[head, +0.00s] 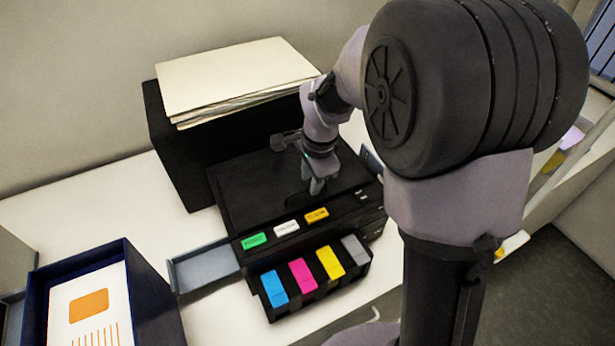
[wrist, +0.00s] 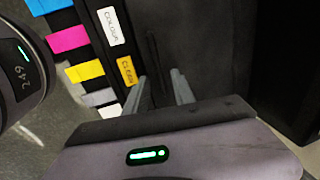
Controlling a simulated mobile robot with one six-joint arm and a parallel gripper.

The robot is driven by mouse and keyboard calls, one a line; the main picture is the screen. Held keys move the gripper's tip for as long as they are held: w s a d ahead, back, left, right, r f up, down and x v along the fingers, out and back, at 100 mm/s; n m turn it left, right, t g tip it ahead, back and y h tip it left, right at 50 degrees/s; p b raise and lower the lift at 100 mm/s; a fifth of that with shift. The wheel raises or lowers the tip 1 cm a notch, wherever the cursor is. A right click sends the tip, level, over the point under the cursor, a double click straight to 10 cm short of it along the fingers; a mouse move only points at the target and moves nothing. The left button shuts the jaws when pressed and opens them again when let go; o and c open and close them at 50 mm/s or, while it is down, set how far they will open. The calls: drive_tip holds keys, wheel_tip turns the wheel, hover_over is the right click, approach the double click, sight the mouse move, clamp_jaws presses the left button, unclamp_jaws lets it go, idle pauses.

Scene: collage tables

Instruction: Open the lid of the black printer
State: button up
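The black printer (head: 250,185) stands on the white table, its flat top lid lying down. Labelled buttons line its front edge, and a lower front unit holds blue, magenta, yellow and grey cartridges (head: 303,274). My gripper (head: 316,190) reaches down over the lid, just behind the row of buttons. In the wrist view my two grey fingers (wrist: 165,88) are apart, with a thin dark strip of the printer showing between them. I cannot tell whether the fingertips touch the lid.
A black box topped with a stack of paper (head: 235,75) stands behind the printer. A grey open tray (head: 205,267) sits at its left front. A dark blue box with a printed card (head: 150,290) is at the lower left.

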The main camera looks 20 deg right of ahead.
drive_tip(key=shift+w+a+f, duration=0.1)
drive_tip(key=shift+w+f, duration=0.1)
drive_tip(key=shift+f, duration=0.8)
clamp_jaws()
idle(0.7)
